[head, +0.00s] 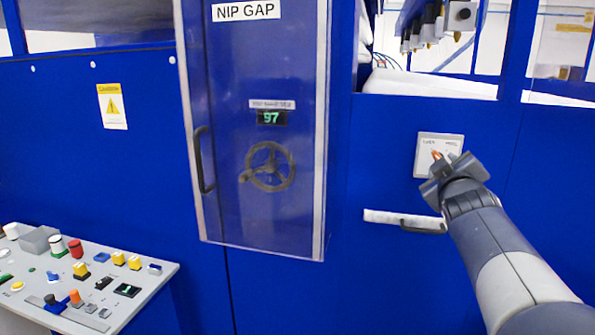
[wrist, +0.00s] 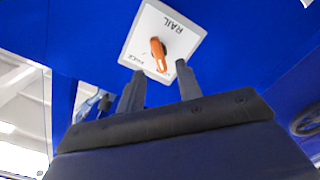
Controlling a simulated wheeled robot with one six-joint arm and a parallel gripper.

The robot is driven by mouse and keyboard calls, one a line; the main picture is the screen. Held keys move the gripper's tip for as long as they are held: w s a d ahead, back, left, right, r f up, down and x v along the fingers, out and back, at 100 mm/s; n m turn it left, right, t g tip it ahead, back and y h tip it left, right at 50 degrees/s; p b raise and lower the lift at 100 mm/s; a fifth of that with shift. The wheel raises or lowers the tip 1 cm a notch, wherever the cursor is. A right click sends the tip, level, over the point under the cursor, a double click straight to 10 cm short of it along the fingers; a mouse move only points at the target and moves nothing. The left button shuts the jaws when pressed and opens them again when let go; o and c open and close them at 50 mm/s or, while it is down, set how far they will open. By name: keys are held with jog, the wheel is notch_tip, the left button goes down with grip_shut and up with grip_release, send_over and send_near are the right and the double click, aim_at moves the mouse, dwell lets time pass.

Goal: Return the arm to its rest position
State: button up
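My gripper (head: 445,172) is at the end of my arm, which reaches in from the lower right of the head view. It is in front of a light switch plate on the blue machine wall. In the wrist view my gripper (wrist: 160,85) has two dark fingers spread apart, with nothing held between them. Beyond the fingertips is the white plate (wrist: 138,42) marked "RAIL", with an orange knob (wrist: 157,50). The knob also shows in the head view (head: 436,154), just beyond the gripper. The fingertips look close to the plate; I cannot tell whether they touch it.
A clear-fronted cabinet door (head: 230,110) labelled NIP GAP has a black handle (head: 203,160); a handwheel (head: 268,167) and a display reading 97 (head: 271,117) show inside. A control panel (head: 140,275) stands lower left.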

jog(key=x, duration=0.5)
jog(key=shift+s, duration=0.2)
jog(key=v, duration=1)
jog(key=w+d+m+p, duration=0.3)
jog(key=w+m+p, duration=0.4)
jog(key=w+m, duration=0.1)
jog(key=shift+w+m, duration=0.4)
jog(key=shift+w, duration=0.45)
dwell(0.3)
